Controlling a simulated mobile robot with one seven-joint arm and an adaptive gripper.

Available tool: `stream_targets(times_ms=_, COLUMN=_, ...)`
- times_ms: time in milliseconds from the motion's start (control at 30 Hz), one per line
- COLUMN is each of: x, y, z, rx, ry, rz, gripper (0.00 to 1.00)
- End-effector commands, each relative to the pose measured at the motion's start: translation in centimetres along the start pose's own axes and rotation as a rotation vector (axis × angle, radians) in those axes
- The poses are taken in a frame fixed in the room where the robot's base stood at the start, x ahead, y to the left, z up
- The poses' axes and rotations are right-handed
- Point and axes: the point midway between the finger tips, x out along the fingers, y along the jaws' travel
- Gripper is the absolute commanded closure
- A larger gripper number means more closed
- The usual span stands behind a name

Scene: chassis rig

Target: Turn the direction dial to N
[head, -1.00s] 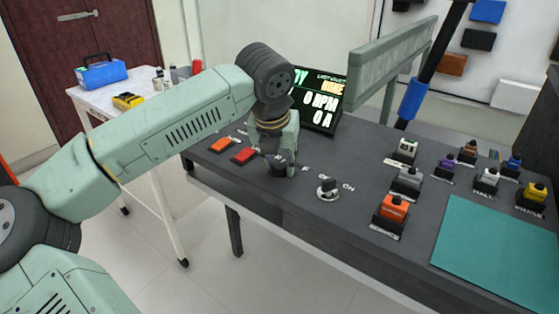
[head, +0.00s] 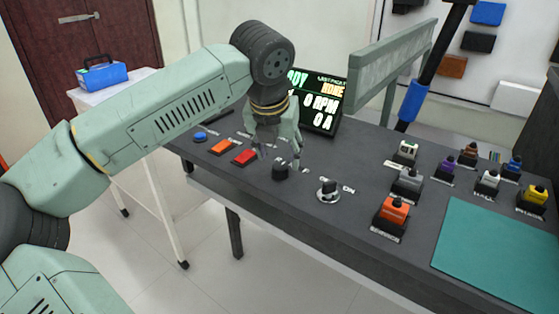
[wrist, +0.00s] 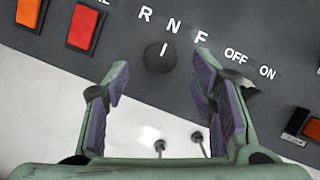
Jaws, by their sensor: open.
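The direction dial (head: 280,172) is a small round black knob on the dark bench top. It also shows in the wrist view (wrist: 160,58), with the letters R, N and F in an arc beyond it. Its white mark appears to point toward the middle letter, N. My gripper (head: 280,160) is open and empty, just above the dial in the head view. In the wrist view its two fingers (wrist: 161,74) are spread on either side of the dial, apart from it.
Red (head: 245,157), orange (head: 221,147) and blue (head: 200,136) buttons lie left of the dial. A silver OFF/ON switch (head: 328,192) stands close on its right. A display (head: 320,100) stands behind. Several coloured connectors and a green mat (head: 500,250) are at right.

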Motion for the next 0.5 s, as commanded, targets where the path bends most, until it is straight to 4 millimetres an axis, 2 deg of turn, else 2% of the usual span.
stream_targets(times_ms=100, x=-2.8, y=0.1, z=0.1, rx=-0.002, ry=-0.003, rz=0.003, gripper=0.49)
stream_targets(times_ms=233, x=-5.3, y=0.0, z=0.0, rx=0.0, ry=-0.002, rz=0.002, gripper=0.49)
stream_targets(times_ms=400, x=-7.4, y=0.1, z=0.0, rx=-0.001, ry=-0.001, rz=0.001, gripper=0.49)
stream_targets(times_ms=500, x=-7.9, y=0.0, z=0.0, rx=-0.001, ry=0.0, rz=0.0, gripper=0.49)
